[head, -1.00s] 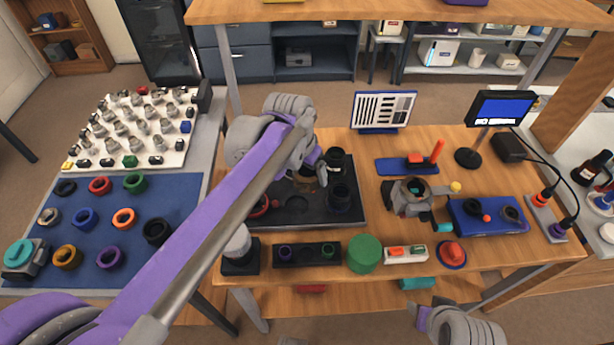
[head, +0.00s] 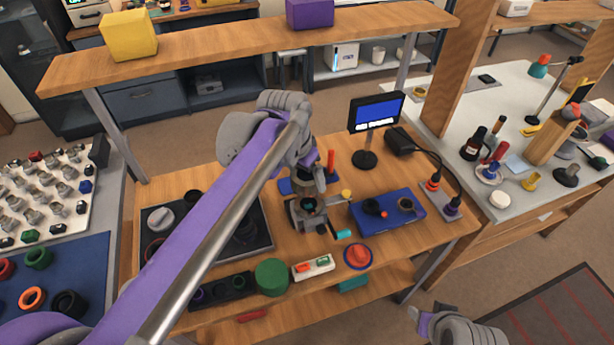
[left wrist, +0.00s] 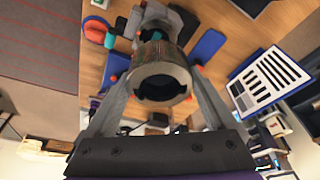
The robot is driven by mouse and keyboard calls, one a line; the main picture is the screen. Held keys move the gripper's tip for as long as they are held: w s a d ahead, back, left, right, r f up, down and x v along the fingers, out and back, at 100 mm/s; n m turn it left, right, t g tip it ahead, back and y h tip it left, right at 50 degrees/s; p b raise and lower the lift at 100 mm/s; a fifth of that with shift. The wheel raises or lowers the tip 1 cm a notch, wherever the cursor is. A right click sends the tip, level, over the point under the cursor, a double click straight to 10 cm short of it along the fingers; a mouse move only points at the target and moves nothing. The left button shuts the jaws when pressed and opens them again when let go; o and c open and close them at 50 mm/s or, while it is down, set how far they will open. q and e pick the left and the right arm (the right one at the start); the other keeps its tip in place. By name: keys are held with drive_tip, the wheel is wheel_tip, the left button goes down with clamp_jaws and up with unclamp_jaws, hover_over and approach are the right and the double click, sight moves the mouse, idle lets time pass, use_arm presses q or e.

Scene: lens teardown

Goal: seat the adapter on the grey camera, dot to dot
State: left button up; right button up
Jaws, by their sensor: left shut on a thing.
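My left gripper (head: 319,182) is shut on the adapter (left wrist: 161,84), a dark ring with a wide round opening, held between both fingers in the left wrist view. In the head view the gripper and arm mostly hide the adapter. The grey camera (head: 306,215) sits on the bench just below the gripper, its dark round mount facing up. In the left wrist view the grey camera (left wrist: 160,18) lies beyond the adapter, partly covered by it. I cannot make out the dots or whether the two touch. My right gripper (head: 428,322) is at the bottom edge, its jaws unclear.
A blue box (head: 388,211) with dark rings stands right of the camera. The monitor (head: 376,112) stands behind. A dark tray (head: 262,240) lies left.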

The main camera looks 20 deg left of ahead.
use_arm(q)
drive_tip(key=shift+w+d, duration=0.15)
drive_tip(key=shift+d, duration=0.15)
drive_tip(key=shift+a+f+b, duration=0.1)
drive_tip(key=shift+f+b, duration=0.4)
drive_tip(key=shift+f, duration=0.15)
wheel_tip(320, 180, down, 3)
drive_tip(key=shift+f+b, duration=0.1)
drive_tip(key=shift+b, duration=1.05)
drive_tip(key=shift+f+b, duration=0.3)
drive_tip(key=shift+f, duration=0.35)
drive_tip(key=shift+f, duration=0.85)
idle(0.9)
